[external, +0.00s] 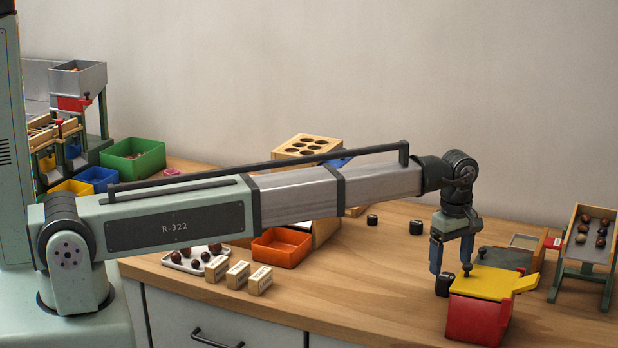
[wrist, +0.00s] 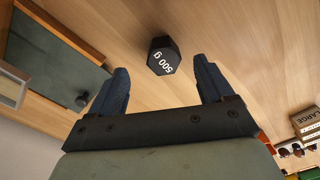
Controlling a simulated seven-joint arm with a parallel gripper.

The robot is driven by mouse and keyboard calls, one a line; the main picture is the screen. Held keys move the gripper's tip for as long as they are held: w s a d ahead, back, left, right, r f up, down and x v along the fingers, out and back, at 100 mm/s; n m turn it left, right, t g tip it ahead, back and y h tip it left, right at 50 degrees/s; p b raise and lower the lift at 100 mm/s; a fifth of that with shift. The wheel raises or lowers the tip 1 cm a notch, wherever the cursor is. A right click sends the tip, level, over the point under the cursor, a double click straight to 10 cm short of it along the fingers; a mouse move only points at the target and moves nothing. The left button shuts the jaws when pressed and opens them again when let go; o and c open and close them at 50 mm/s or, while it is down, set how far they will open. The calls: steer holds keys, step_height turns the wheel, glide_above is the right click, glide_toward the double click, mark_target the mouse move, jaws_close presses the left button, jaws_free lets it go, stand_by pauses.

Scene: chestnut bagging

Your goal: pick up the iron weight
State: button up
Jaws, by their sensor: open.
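The iron weight is a small black block marked 500 g in the wrist view (wrist: 163,56), lying on the wooden table between and beyond my fingertips. In the external view a black weight (external: 443,285) stands just left of the red box with the yellow lid, partly hidden by that box. My gripper (external: 451,270) points down above this weight, fingers apart, with nothing held. In the wrist view my gripper (wrist: 161,66) shows two blue fingers on either side of the weight, with bare table showing between each finger and it. Two more black weights (external: 372,219) (external: 416,227) stand farther back.
The red box (external: 474,319) with its yellow lid (external: 482,282) stands close beside my gripper. A dark green panel (wrist: 52,62) lies left in the wrist view. A chestnut rack (external: 594,240) stands far right. Stamped blocks (external: 238,275) and an orange tray (external: 281,252) are leftward.

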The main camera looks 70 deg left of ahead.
mark_target(447, 276)
steer(key=shift+s+a+f, duration=0.1)
steer(key=shift+s+f, duration=0.05)
steer(key=shift+f, duration=1.15)
steer(key=shift+s+a+f, duration=0.1)
steer(key=shift+f, duration=1.2)
steer(key=c, duration=1.5)
jaws_close()
steer(key=shift+r, duration=0.15)
